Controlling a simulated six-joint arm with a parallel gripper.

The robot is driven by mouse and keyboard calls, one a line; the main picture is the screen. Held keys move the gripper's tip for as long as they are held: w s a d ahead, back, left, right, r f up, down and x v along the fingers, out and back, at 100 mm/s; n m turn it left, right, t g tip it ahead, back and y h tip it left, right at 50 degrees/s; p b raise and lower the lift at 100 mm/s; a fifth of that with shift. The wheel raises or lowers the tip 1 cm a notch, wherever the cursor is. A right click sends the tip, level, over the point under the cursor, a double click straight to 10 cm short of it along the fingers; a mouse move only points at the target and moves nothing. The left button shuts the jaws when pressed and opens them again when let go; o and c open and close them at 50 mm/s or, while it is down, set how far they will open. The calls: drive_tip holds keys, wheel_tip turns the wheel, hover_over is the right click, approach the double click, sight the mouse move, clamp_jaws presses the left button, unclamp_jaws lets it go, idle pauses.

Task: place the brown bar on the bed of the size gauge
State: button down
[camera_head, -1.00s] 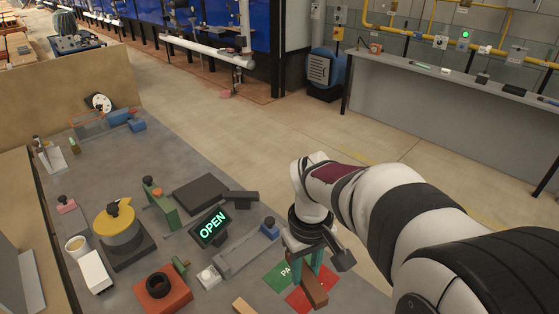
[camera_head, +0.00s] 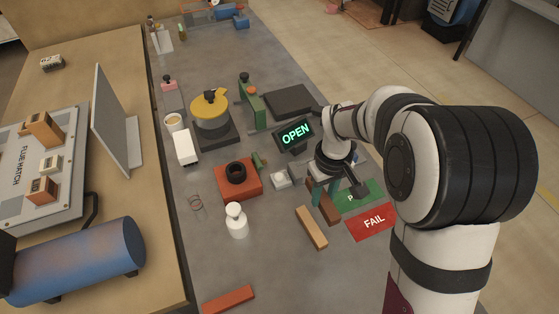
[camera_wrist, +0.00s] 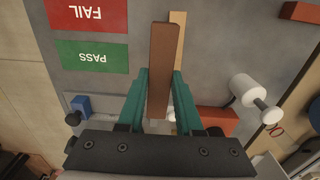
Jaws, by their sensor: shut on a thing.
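The brown bar (camera_head: 331,212) is held between the teal fingers of my gripper (camera_head: 325,197), which are shut on it. In the wrist view the bar (camera_wrist: 163,65) sticks out lengthwise past the fingertips of my gripper (camera_wrist: 160,85). It appears raised above the table, left of the green PASS pad in the head view. What looks like the size gauge is the grey rail with a blue end piece (camera_wrist: 80,105). My gripper hides most of its bed, so I cannot tell the gap between bar and bed.
The lit OPEN display (camera_head: 295,133) stands behind my gripper. The PASS pad (camera_head: 360,195) and FAIL pad (camera_head: 373,221) lie to the right. A light wooden bar (camera_head: 311,228), a white bottle (camera_head: 236,220) and a red block with a black ring (camera_head: 238,181) are nearby.

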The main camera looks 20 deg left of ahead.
hover_over(283, 212)
drive_tip(key=f, duration=0.5)
drive_tip(key=shift+d+f, duration=0.15)
drive_tip(key=shift+d, duration=0.1)
drive_tip(key=shift+a+f, duration=0.2)
drive_tip(key=shift+f, duration=1.95)
drive_tip(key=shift+f, duration=0.1)
drive_tip(key=c, duration=0.6)
unclamp_jaws()
